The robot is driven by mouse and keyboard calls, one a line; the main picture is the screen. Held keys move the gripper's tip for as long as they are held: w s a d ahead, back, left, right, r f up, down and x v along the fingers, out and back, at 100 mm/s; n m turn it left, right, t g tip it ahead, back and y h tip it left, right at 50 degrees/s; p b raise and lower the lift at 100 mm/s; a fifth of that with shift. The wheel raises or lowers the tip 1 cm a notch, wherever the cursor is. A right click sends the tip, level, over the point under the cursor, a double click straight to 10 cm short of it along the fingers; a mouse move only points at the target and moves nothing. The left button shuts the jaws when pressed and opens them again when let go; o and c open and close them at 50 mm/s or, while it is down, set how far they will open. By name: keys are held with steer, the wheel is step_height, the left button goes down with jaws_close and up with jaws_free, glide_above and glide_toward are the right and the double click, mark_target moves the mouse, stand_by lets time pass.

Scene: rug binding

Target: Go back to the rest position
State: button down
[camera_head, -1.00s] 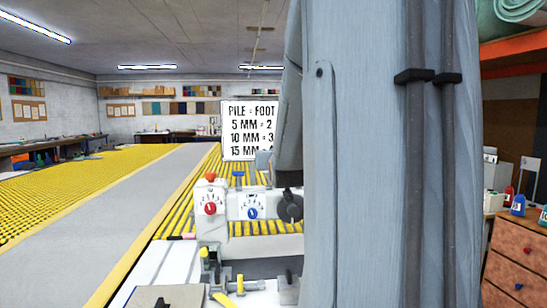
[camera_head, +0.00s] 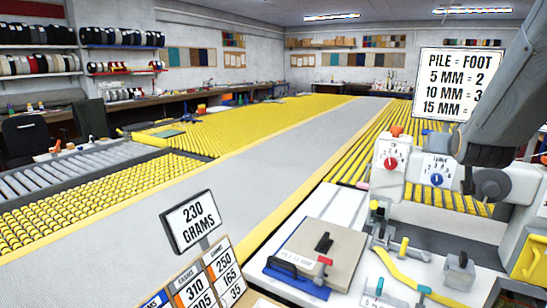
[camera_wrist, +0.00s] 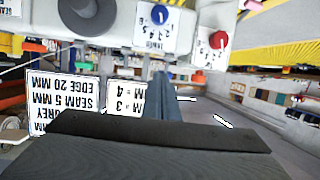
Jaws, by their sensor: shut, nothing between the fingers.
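In the wrist view my gripper (camera_wrist: 164,78) shows as two narrow blue-grey fingers close together beyond a broad dark bar. It is shut, with nothing between the fingers. The machine's white body with its blue dial (camera_wrist: 159,14) and red dial (camera_wrist: 218,40) is upside down at the top of this view. In the head view only a grey part of my arm with a dark joint shows at the upper right, in front of the machine (camera_head: 412,190). I cannot make out my gripper there.
The pile sign (camera_head: 455,75) stands behind the machine. A beige clamp board (camera_head: 325,255) and a yellow-handled tool (camera_head: 405,275) lie on the front table. A 230 grams sign (camera_head: 192,222) stands left of them. A long grey rug strip (camera_head: 240,190) runs back between yellow rollers.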

steer(key=s+a+f+n+g+y, duration=0.1)
steer(key=s+a+f+g+y, duration=0.2)
steer(key=a+f, duration=0.55)
steer(key=s+a+f+n+g+y, duration=0.2)
steer(key=a+f, duration=0.6)
steer(key=a, duration=0.1)
steer(key=s+a+f+n+g+y, duration=0.1)
steer(key=s+a+f+g, duration=0.2)
steer(key=s+a, duration=0.3)
steer(key=s+a+f+n+g, duration=0.1)
steer(key=s+a+f+g, duration=0.2)
steer(key=s, duration=0.6)
steer(key=a+f, duration=0.2)
steer(key=a, duration=0.1)
steer(key=shift+s+a+f+n+g+y, duration=0.3)
steer(key=shift+s+a+f+g+y, duration=0.05)
steer(key=shift+s+f+g+y, duration=0.05)
steer(key=shift+d, duration=0.1)
